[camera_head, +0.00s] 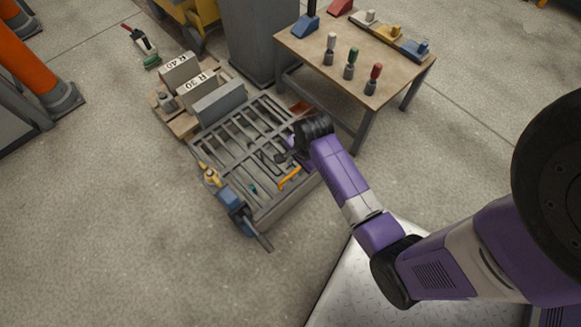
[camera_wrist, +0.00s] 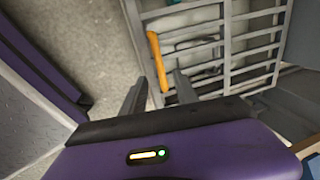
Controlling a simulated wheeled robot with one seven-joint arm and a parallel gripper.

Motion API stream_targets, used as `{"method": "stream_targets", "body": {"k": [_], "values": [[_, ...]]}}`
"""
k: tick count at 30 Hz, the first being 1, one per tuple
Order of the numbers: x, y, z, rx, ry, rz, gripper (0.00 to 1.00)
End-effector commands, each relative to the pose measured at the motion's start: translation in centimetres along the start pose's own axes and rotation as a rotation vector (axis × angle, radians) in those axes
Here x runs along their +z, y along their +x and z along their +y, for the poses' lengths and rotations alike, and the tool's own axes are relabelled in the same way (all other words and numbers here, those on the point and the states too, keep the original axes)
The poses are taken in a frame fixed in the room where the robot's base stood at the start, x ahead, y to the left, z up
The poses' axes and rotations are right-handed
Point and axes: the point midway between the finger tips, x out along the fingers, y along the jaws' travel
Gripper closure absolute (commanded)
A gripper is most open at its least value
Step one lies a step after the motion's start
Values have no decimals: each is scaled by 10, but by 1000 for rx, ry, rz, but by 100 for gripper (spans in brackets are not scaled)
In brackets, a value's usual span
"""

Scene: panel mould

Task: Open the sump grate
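The sump grate (camera_head: 240,145) is a grey slatted metal frame lying low on the floor in the head view. It also fills the upper right of the wrist view (camera_wrist: 228,45). An orange bar (camera_head: 289,178), seemingly its handle, lies near its front right edge; in the wrist view it (camera_wrist: 157,60) runs up and down just ahead of my fingers. My gripper (camera_wrist: 161,92) is open and empty, its two dark fingers apart with the bar's near end in line with the gap. In the head view my gripper (camera_head: 284,152) hangs over the grate's right part, partly hidden by my wrist.
Grey blocks marked R 40 (camera_head: 180,69) and R 30 (camera_head: 200,86) stand behind the grate. A blue tool (camera_head: 235,207) is at its left front corner. A wooden table (camera_head: 340,75) with colored-handled tools stands behind right. Floor at the front left is clear.

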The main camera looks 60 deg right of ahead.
Motion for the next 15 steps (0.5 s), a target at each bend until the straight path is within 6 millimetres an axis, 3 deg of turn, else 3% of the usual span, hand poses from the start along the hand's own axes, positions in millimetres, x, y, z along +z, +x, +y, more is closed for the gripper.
{"method": "stream_targets", "body": {"k": [6,15], "values": [[0,39,2,1,-3,0,64],[0,67,0,-2,-3,1,64]]}}
